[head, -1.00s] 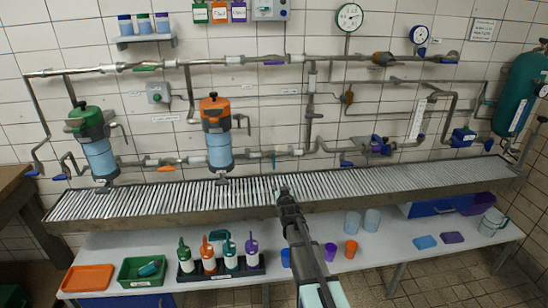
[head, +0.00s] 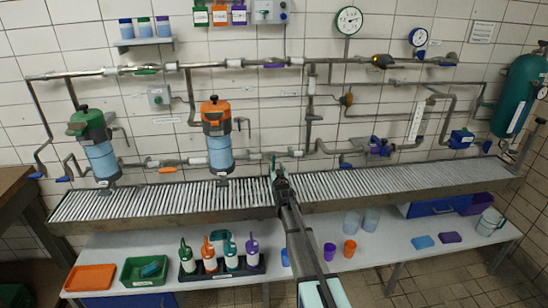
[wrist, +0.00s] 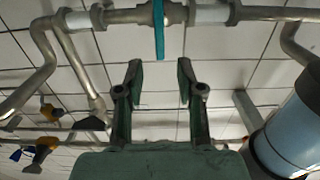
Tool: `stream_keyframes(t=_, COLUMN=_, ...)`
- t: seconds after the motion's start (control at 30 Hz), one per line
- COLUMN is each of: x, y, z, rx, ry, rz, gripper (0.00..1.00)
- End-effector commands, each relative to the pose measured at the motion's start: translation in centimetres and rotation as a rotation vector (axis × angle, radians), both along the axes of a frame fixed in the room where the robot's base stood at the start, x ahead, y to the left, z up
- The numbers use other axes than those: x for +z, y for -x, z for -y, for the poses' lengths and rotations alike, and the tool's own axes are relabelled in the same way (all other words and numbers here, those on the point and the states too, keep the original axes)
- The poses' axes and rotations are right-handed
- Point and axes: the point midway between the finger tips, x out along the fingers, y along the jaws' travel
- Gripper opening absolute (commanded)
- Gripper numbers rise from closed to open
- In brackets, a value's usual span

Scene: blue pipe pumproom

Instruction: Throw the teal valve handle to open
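The teal valve handle (wrist: 159,30) is a thin bar hanging straight down from the valve body on the lower pipe in the wrist view. In the head view the teal handle (head: 273,162) is partly hidden by the tip of my arm. My gripper (wrist: 160,78) is open and empty, its two fingers spread to either side of the handle's line. The handle's lower end shows just above the gap between the fingertips in the wrist view. In the head view my gripper (head: 279,170) is close to the lower pipe, above the grating. I cannot tell the remaining depth.
An orange-topped filter (head: 217,135) and a green-topped filter (head: 94,145) stand left of my gripper. An orange handle (head: 167,170) is on the same pipe. A slatted grating (head: 370,181) runs below. Bottles stand in a black rack (head: 222,271).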

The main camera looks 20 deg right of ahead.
Motion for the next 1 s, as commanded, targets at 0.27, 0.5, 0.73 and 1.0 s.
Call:
stream_keyframes(t=0.27, x=0.1, y=-5.7, z=0.7, rx=0.0, ry=0.0, rz=0.0, gripper=0.38)
stream_keyframes(t=0.5, x=0.0, y=-7.5, z=0.9, rx=0.0, ry=0.0, rz=-0.001, gripper=0.38)
stream_keyframes(t=0.73, x=-0.1, y=-7.6, z=0.9, rx=0.0, ry=0.0, rz=-0.001, gripper=0.38)
stream_keyframes(t=1.0, x=0.0, y=-7.6, z=0.9, rx=0.0, ry=0.0, rz=-0.001, gripper=0.0)
